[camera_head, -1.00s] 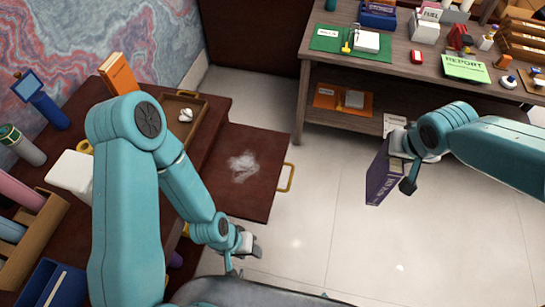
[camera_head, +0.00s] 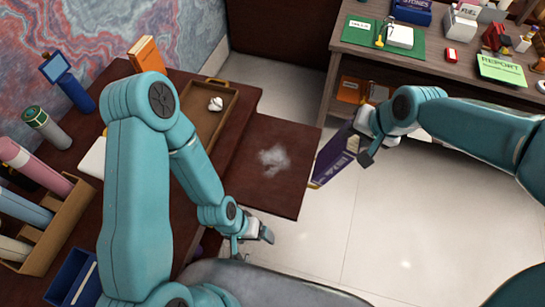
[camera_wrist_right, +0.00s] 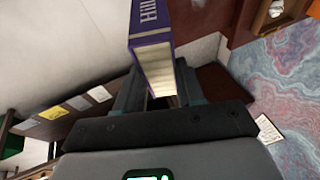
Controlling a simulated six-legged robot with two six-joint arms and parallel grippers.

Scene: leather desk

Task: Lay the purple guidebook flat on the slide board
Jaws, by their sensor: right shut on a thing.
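The purple guidebook (camera_head: 333,160) is held in my right gripper (camera_head: 360,148), tilted, at the right edge of the slide board in the head view. I cannot tell its exact height over that edge. In the right wrist view the guidebook (camera_wrist_right: 150,25) stands between the fingers, its spine lettering and pale page edges showing. The slide board (camera_head: 285,192) is a dark red-brown panel pulled out from the desk, with a whitish smudge (camera_head: 273,158) on it. Its brass handle is mostly hidden behind the guidebook. My left gripper (camera_head: 262,235) hangs near the board's front edge; its jaws are unclear.
The desk (camera_head: 180,88) at left holds a wooden tray (camera_head: 208,128) with a crumpled white piece, an orange book (camera_head: 147,55) and several rolled tubes. A wooden table (camera_head: 430,62) with green folders and boxes stands at the back right. Pale floor lies between.

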